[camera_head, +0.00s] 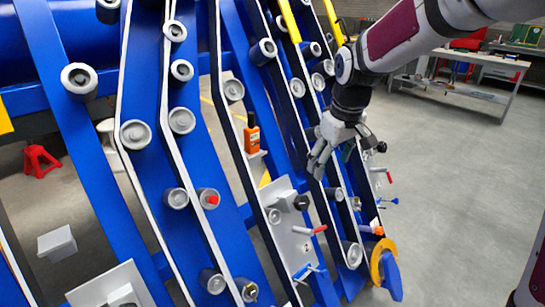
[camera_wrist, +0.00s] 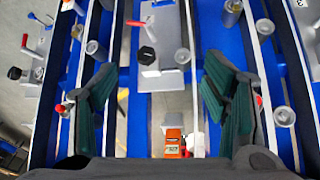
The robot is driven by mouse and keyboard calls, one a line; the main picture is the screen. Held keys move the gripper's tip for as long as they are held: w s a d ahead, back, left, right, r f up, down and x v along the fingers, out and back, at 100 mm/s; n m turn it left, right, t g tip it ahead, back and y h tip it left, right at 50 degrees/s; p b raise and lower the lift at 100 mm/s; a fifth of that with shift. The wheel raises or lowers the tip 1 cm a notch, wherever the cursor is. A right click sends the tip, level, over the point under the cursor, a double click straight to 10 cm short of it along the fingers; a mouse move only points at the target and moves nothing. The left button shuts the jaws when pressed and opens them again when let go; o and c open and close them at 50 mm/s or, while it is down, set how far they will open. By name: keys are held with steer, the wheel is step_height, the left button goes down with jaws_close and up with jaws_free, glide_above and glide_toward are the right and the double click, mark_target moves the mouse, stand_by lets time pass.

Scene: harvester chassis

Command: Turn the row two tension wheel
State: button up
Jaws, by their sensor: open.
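My gripper (camera_head: 322,158) is open and empty, pointing down at the blue harvester rows in the head view. In the wrist view its two dark green finger pads (camera_wrist: 95,90) stand wide apart. A black knob (camera_head: 301,202) sits on a grey plate (camera_head: 285,225), below and left of my gripper. It also shows between the fingers in the wrist view (camera_wrist: 146,55), apart from them. Another black knob (camera_head: 381,147) stands right of my gripper; it appears at the far left in the wrist view (camera_wrist: 14,73). Neither is labelled, so I cannot tell which is row two's tension wheel.
A red-tipped lever (camera_head: 315,230) is on the grey plate below the black knob. An orange device (camera_head: 252,135) stands upright on the row to the left. Grey rollers (camera_head: 234,90) and belts line the rows. The floor (camera_head: 450,190) at right is clear.

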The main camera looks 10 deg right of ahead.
mark_target(304, 199)
steer(key=w+d+f+n+y+b, duration=0.1)
steer(key=w+d+f+y+b, duration=0.1)
steer(key=w+f, duration=0.65)
steer(key=w+d+f+y+b, duration=0.1)
steer(key=w+f+b, duration=0.2)
steer(key=w+f, duration=0.5)
steer(key=x, duration=0.4)
steer(key=b+x, duration=0.1)
steer(key=x, duration=0.9)
steer(key=shift+s+f+b, duration=0.15)
steer(key=shift+s+b, duration=0.15)
steer(key=shift+s, duration=0.05)
steer(key=c, duration=1.2)
